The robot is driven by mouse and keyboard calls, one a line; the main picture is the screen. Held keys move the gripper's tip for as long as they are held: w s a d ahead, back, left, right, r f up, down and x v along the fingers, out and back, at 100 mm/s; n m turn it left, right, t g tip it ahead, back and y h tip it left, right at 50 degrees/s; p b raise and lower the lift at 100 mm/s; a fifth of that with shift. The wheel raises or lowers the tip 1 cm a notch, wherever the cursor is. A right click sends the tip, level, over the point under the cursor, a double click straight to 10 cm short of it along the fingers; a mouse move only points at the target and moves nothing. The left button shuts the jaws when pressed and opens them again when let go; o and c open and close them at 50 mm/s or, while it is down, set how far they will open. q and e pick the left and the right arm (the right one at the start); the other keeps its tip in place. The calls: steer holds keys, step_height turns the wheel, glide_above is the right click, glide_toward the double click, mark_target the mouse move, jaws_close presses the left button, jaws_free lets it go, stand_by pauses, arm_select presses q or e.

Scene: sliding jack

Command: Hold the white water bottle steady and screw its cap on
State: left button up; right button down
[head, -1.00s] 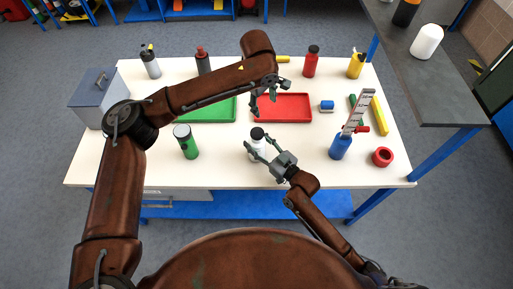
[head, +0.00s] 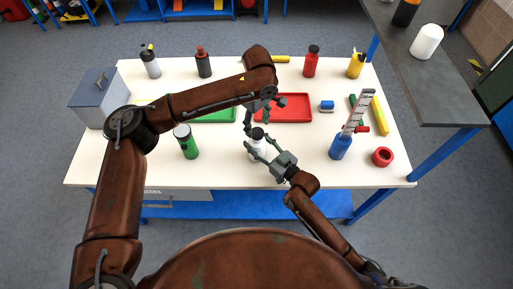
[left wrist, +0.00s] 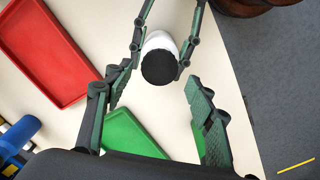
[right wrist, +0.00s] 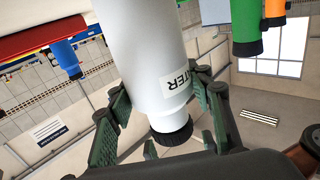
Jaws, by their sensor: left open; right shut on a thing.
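The white water bottle (head: 258,148) stands upright near the table's front edge, its black cap (head: 257,133) on top. My right gripper (head: 262,151) is shut around the bottle's body from the front right. In the right wrist view the bottle (right wrist: 150,60) bears a WATER label and the cap (right wrist: 171,134) is at its end. My left gripper (head: 258,116) is open just above and behind the cap. In the left wrist view the cap (left wrist: 159,66) lies beyond the open fingers (left wrist: 158,100), untouched. I cannot tell how tightly the cap sits.
A green bottle (head: 187,142) stands left of the white bottle; a blue bottle (head: 340,146) and red ring (head: 382,157) stand right. Red (head: 290,107) and green (head: 215,115) trays lie behind. Table around the white bottle is clear.

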mark_target(257, 132)
arm_select(q)
steer(key=shift+f, duration=2.2)
steer(key=shift+c, duration=0.5)
